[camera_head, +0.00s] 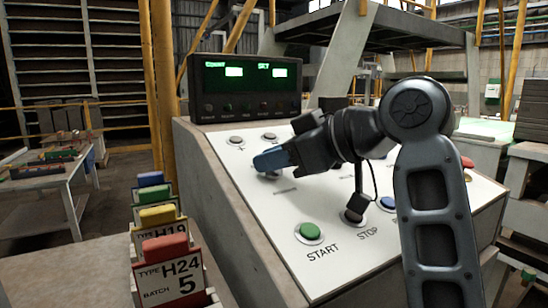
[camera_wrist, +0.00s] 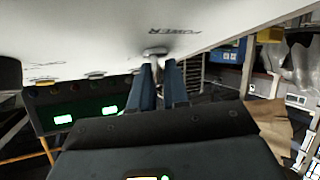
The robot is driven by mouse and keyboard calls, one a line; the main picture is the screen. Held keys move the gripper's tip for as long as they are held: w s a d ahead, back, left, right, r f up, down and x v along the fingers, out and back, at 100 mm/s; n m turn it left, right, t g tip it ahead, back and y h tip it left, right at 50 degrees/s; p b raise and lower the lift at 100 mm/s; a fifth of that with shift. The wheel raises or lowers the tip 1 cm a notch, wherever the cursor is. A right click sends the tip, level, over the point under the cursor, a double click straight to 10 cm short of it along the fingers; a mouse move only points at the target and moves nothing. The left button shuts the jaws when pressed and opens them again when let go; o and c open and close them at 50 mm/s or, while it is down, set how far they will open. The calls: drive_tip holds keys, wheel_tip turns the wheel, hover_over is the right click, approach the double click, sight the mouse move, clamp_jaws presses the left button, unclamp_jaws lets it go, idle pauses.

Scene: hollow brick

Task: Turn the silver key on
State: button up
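The silver key (camera_wrist: 155,52) shows in the wrist view at the panel beside the POWER label, right at my fingertips. In the head view its silver base (camera_head: 270,175) shows just below my fingers on the white panel. My gripper (camera_head: 264,161) reaches in from the right with its blue fingers at the key. In the wrist view the two blue fingers of my gripper (camera_wrist: 161,68) stand a narrow gap apart, with the key at the end of the gap. Whether they press on it cannot be told. The fingers hide part of the key in the head view.
A green START button (camera_head: 310,231) and a dark STOP control (camera_head: 353,215) lie lower on the sloped panel. A display box (camera_head: 245,88) with green lit readouts stands behind. Colored tag holders (camera_head: 168,270) stand at the left. Small knobs (camera_head: 236,139) sit at the panel's back.

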clamp_jaws()
drive_tip(key=shift+m+p, duration=0.3)
drive_tip(key=m+t+h+p, duration=0.1)
drive_tip(key=m+p, duration=0.1)
drive_tip(key=m+t+h+p, duration=0.1)
drive_tip(key=m+t, duration=0.1)
drive_tip(key=m+t+h+p, duration=0.1)
drive_tip(key=m+h+p, duration=0.1)
drive_tip(key=shift+r+t+p, duration=0.25)
drive_tip(key=shift+t+p, duration=0.05)
drive_tip(key=shift+p, duration=0.05)
drive_tip(key=m+t+h+p, duration=0.1)
drive_tip(key=m+h+p, duration=0.2)
drive_tip(key=m+p, duration=0.1)
drive_tip(key=shift+f+m+t+h, duration=0.1)
drive_tip(key=shift+m+t+h, duration=0.2)
drive_tip(key=shift+t+h, duration=0.1)
drive_tip(key=shift+d+f+m+h+p, duration=0.15)
drive_tip(key=shift+m+h+p, duration=0.5)
drive_tip(key=shift+m+h, duration=0.4)
drive_tip(key=shift+m, duration=0.25)
drive_tip(key=shift+o, duration=1.8)
unclamp_jaws()
